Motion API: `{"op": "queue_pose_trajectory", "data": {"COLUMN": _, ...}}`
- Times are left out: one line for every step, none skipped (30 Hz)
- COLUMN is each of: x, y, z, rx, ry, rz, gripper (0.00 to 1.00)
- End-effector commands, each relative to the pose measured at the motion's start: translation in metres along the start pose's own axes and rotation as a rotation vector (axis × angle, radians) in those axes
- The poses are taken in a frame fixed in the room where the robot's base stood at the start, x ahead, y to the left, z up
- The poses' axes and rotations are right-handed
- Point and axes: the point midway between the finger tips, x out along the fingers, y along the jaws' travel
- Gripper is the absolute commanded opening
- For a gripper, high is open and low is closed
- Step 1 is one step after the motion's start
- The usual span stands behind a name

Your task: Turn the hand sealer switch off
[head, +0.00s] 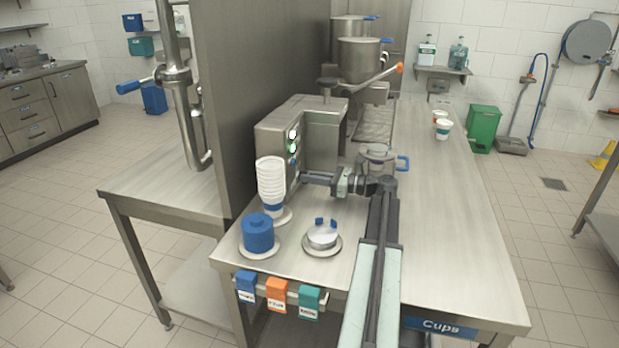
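A grey metal machine (310,130) stands on the steel table, with a small panel (292,148) of round controls on its front edge. One control there looks lit green and one white; their positions are too small to read. My gripper (306,178) points left, close to the lower part of this panel. I cannot tell whether it touches, or whether its fingers are open or shut. A small round metal device with blue tabs (322,236) sits on a pale round base in front. No label tells me which of these is the hand sealer.
A stack of white cups (270,182) and a blue stack (257,233) stand left of my arm. A metal pot with a blue handle (377,157) is behind my gripper.

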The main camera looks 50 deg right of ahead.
Motion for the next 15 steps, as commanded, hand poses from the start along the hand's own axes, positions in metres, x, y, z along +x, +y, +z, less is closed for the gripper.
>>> {"op": "queue_pose_trajectory", "data": {"x": 0.0017, "y": -0.0013, "z": 0.0003, "rx": 0.000, "ry": -0.001, "rz": 0.000, "gripper": 0.00}}
{"op": "queue_pose_trajectory", "data": {"x": 0.0013, "y": -0.0010, "z": 0.0004, "rx": -0.002, "ry": -0.001, "rz": -0.001, "gripper": 0.00}}
{"op": "queue_pose_trajectory", "data": {"x": 0.0010, "y": -0.0007, "z": 0.0004, "rx": -0.005, "ry": -0.001, "rz": -0.002, "gripper": 0.00}}
{"op": "queue_pose_trajectory", "data": {"x": 0.0009, "y": -0.0006, "z": 0.0005, "rx": -0.009, "ry": -0.002, "rz": -0.003, "gripper": 0.00}}
{"op": "queue_pose_trajectory", "data": {"x": 0.0008, "y": -0.0005, "z": 0.0005, "rx": -0.014, "ry": -0.002, "rz": -0.003, "gripper": 0.00}}
{"op": "queue_pose_trajectory", "data": {"x": 0.0006, "y": -0.0004, "z": 0.0005, "rx": -0.023, "ry": -0.002, "rz": -0.004, "gripper": 0.00}}
{"op": "queue_pose_trajectory", "data": {"x": 0.0006, "y": -0.0004, "z": 0.0005, "rx": -0.031, "ry": -0.002, "rz": -0.004, "gripper": 0.00}}
{"op": "queue_pose_trajectory", "data": {"x": 0.0006, "y": -0.0002, "z": 0.0006, "rx": -0.043, "ry": -0.002, "rz": -0.004, "gripper": 0.00}}
{"op": "queue_pose_trajectory", "data": {"x": 0.0005, "y": -0.0002, "z": 0.0006, "rx": -0.059, "ry": -0.002, "rz": -0.004, "gripper": 0.00}}
{"op": "queue_pose_trajectory", "data": {"x": 0.0005, "y": -0.0001, "z": 0.0005, "rx": -0.075, "ry": -0.002, "rz": -0.004, "gripper": 0.00}}
{"op": "queue_pose_trajectory", "data": {"x": 0.0005, "y": 0.0000, "z": 0.0005, "rx": -0.091, "ry": -0.002, "rz": -0.004, "gripper": 0.00}}
{"op": "queue_pose_trajectory", "data": {"x": 0.0005, "y": 0.0002, "z": 0.0005, "rx": -0.116, "ry": -0.002, "rz": -0.004, "gripper": 0.00}}
{"op": "queue_pose_trajectory", "data": {"x": 0.0005, "y": 0.0003, "z": 0.0005, "rx": -0.135, "ry": -0.002, "rz": -0.004, "gripper": 0.00}}
{"op": "queue_pose_trajectory", "data": {"x": 0.0005, "y": 0.0004, "z": 0.0005, "rx": -0.155, "ry": -0.002, "rz": -0.004, "gripper": 0.00}}
{"op": "queue_pose_trajectory", "data": {"x": 0.0005, "y": 0.0005, "z": 0.0005, "rx": -0.184, "ry": -0.002, "rz": -0.004, "gripper": 0.00}}
